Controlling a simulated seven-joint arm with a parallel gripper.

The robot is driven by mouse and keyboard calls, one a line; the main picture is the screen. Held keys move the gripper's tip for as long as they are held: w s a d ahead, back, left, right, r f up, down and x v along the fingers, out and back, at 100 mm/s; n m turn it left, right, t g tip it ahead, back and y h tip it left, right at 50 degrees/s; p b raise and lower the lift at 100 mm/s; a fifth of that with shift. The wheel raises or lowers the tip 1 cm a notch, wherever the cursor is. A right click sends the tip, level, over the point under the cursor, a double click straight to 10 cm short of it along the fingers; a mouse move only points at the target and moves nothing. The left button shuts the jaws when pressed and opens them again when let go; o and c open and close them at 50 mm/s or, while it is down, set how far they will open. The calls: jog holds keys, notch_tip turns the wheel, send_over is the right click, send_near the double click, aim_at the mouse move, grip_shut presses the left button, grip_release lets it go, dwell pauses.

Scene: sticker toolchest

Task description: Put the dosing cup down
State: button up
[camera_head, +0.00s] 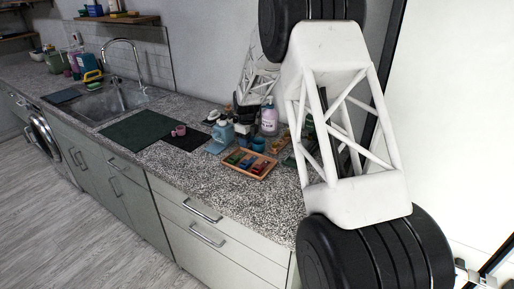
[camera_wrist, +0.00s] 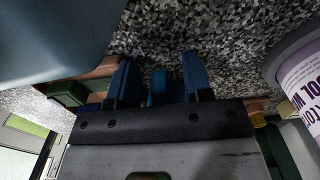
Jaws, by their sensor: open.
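My gripper (camera_wrist: 156,62) is open; its two blue fingers point up the wrist view, over the speckled counter. A small teal piece (camera_wrist: 158,88) shows between the fingers; it is too cut off to tell whether it is a cup or whether the fingers touch it. In the head view a small blue cup-like thing (camera_head: 258,144) stands behind the tray, and a small pink cup (camera_head: 179,130) stands at the dark mat's edge. I cannot tell for sure which is the dosing cup. The gripper's tips are not clear in the head view.
A blue jug (camera_head: 222,132) stands close on one side; it fills the wrist view's upper left (camera_wrist: 50,35). A lilac-labelled bottle (camera_head: 269,117) is on the other side. A wooden tray (camera_head: 262,176) with coloured pieces lies in front. Bare counter (camera_head: 190,172) stretches left of the tray.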

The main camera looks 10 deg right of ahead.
jog(key=shift+c, duration=0.4)
grip_shut()
jog(key=shift+r, duration=0.2)
jog(key=shift+r, duration=1.5)
jog(key=s, duration=0.5)
jog(key=s+r, duration=0.1)
jog(key=s, duration=1)
jog(key=shift+d+r, duration=0.15)
jog(key=shift+r, duration=0.15)
